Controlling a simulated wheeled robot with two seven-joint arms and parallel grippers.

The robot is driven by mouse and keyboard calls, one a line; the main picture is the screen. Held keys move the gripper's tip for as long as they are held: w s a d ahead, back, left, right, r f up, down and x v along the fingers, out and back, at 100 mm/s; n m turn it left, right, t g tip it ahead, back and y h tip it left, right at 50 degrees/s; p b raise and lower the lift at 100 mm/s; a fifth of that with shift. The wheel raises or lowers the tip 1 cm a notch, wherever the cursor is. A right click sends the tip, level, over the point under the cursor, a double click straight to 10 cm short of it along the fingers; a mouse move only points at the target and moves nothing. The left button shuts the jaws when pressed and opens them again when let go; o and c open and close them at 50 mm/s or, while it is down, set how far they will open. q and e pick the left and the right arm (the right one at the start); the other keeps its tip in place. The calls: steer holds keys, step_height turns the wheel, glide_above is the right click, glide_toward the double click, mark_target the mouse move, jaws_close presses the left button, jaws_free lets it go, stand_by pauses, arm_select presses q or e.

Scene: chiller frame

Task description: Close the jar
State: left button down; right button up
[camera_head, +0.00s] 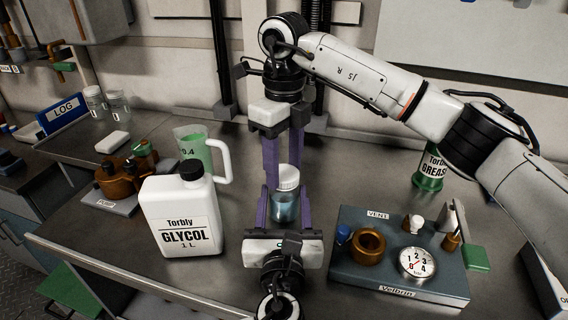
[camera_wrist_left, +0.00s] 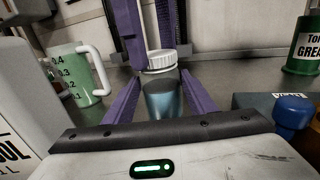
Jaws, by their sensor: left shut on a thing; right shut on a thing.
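A clear jar with bluish contents (camera_head: 285,209) stands upright on the metal bench in the head view. It also shows in the left wrist view (camera_wrist_left: 163,100). A white ribbed lid (camera_head: 288,177) is at the top of the jar, and it shows in the left wrist view (camera_wrist_left: 161,62). I cannot tell whether it is screwed down. My left gripper (camera_head: 284,203) reaches from the front, its purple fingers shut on the jar's sides. My right gripper (camera_head: 284,170) points down from above, its purple fingers shut on the lid. They partly hide the lid.
A white glycol jug (camera_head: 180,215) stands close left of the jar, with a green measuring jug (camera_head: 200,150) behind it. A grey vent block with a gauge (camera_head: 400,262) sits to the right. A green grease can (camera_head: 428,172) stands behind the block.

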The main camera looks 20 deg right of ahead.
steer(key=m, duration=0.8)
steer(key=shift+m, duration=0.4)
steer(key=m, duration=0.8)
steer(key=o, duration=1.2)
step_height(320, 180, up, 12)
